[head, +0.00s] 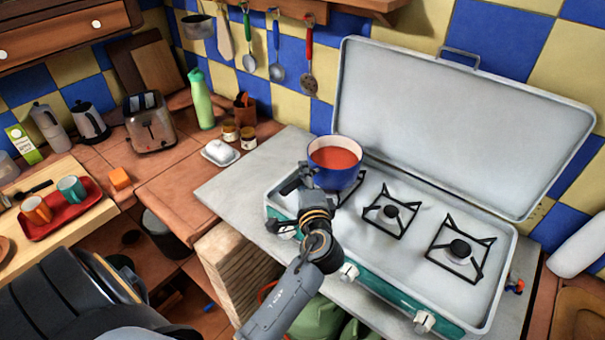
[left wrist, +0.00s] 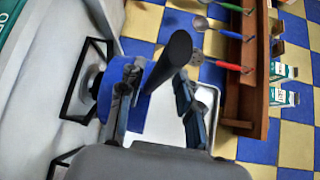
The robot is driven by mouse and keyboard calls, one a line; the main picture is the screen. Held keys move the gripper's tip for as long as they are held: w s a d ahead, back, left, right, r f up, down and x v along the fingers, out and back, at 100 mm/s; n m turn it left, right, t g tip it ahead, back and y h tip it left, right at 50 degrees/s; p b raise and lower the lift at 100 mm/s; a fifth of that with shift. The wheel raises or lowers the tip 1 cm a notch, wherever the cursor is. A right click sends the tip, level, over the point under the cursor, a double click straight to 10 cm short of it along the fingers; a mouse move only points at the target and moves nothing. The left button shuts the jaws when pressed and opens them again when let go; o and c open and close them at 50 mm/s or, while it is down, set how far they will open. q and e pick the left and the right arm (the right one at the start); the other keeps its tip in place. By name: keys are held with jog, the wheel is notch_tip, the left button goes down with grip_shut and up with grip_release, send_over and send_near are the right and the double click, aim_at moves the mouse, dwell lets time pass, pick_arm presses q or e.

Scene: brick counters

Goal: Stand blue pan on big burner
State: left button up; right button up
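The blue pan (head: 335,178) holds red contents and appears upright at the stove's left burner, with part of a grate showing beside it. I cannot tell whether it touches the grate. In the left wrist view, its blue side (left wrist: 139,112) and black handle (left wrist: 172,58) show just ahead of my fingers. My left gripper (head: 298,180) is at the pan's left side. In the wrist view its fingers (left wrist: 158,105) are spread apart, with the handle around the gap between them. The middle burner (head: 391,210) and the right burner (head: 460,251) are bare; the right one looks larger. My right gripper is not in view.
The camping stove's raised lid (head: 450,120) stands behind the burners. Knobs (head: 424,321) line its front. A white butter dish (head: 220,152), jars (head: 248,138) and a green bottle (head: 201,100) stand left of the stove. Utensils (head: 309,60) hang above. Grey counter left of the stove is clear.

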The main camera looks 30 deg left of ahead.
pick_arm(q)
jog(key=v, duration=1.1)
jog(key=shift+a, duration=0.1)
